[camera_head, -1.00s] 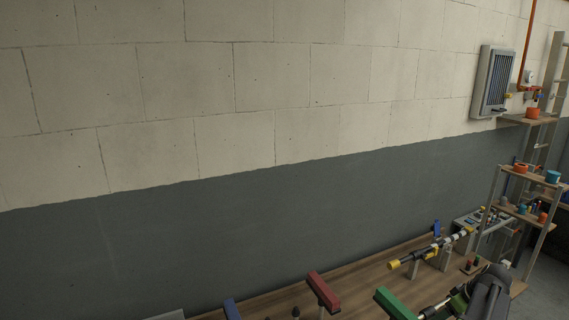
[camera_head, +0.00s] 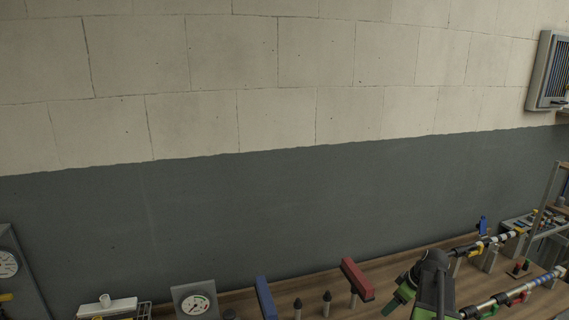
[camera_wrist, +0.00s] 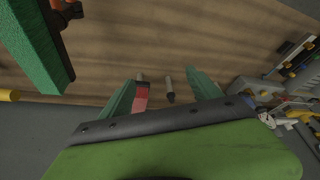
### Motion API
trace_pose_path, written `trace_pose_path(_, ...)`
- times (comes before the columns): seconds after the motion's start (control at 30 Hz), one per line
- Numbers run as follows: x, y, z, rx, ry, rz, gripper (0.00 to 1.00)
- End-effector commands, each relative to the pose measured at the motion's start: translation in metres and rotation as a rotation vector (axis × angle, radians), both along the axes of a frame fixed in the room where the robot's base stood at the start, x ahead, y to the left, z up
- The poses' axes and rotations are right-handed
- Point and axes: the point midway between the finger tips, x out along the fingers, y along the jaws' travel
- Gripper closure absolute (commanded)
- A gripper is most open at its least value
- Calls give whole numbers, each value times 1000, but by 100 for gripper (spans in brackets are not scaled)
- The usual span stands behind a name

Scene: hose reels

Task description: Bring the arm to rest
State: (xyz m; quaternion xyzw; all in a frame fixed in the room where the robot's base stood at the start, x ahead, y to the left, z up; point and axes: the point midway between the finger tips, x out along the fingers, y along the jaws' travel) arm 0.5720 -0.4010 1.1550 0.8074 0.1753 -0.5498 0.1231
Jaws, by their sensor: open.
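My arm shows at the lower right of the head view, over the wooden bench (camera_head: 240,302), with dark and green parts. In the wrist view my gripper (camera_wrist: 160,90) has two green fingers spread wide apart, with a gap between them and nothing held. A red block (camera_wrist: 141,97) shows beside the left finger, and a dark-tipped peg (camera_wrist: 169,90) shows in the gap, beyond the fingers. I cannot tell the distance to either.
A red-topped stand (camera_head: 357,280) and a blue-topped stand (camera_head: 265,298) rise from the bench left of my arm. A gauge (camera_head: 195,304) stands farther left. Hose nozzles (camera_head: 520,290) lie at right. A large green bar (camera_wrist: 35,40) is close in the wrist view.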

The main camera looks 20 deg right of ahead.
Motion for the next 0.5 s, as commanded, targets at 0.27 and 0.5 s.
trace_pose_path(0.27, 71, 223, -98, -18, 89, 262, 28)
trace_pose_path(0.5, 59, 365, -151, -47, 197, 273, 28)
